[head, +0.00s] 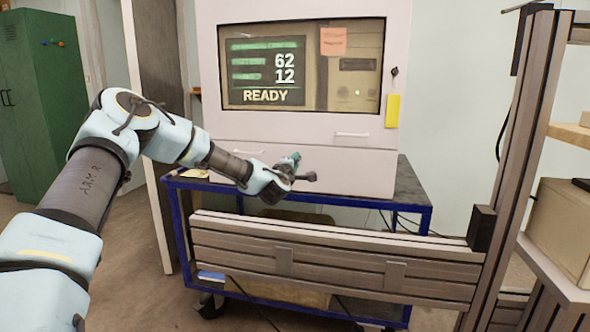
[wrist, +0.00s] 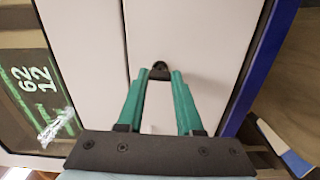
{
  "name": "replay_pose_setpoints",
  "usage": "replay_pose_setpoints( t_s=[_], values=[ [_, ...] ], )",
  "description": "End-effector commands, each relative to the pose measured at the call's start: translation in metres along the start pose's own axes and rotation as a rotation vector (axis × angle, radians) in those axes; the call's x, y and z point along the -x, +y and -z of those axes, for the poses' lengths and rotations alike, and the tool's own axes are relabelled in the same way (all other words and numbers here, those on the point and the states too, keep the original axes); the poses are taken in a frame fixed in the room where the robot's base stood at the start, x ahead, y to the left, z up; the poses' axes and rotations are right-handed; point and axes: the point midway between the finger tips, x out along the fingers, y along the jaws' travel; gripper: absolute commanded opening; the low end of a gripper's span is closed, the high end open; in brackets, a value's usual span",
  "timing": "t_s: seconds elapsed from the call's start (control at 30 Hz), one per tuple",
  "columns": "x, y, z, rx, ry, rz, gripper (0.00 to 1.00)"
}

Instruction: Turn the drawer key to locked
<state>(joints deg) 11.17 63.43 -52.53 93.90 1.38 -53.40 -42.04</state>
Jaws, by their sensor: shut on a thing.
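My gripper (wrist: 160,75) has two teal fingers, closed around a small dark key (wrist: 160,68) on the white lower drawer front (wrist: 205,35). The key's rounded top shows between the fingertips, and the rest of it is hidden. I cannot tell which way the key is turned. The drawers look shut, with a thin seam between the two panels.
The cabinet's screen (head: 263,72) reads READY, 62 and 12. A yellow tag (head: 392,111) hangs at its right. The cabinet stands on a blue-framed cart (head: 425,210). A slatted metal rail (head: 330,262) runs in front. A green locker (head: 40,100) stands at the left.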

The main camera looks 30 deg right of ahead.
Motion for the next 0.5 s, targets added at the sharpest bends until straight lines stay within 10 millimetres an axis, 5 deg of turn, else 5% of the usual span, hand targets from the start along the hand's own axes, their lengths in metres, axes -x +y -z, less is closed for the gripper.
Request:
replay_pose_setpoints(
  t_s=[0.5],
  values=[
    [0.0, -0.0002, 0.0012, 0.079, 0.002, 0.0, 0.0]
  ],
)
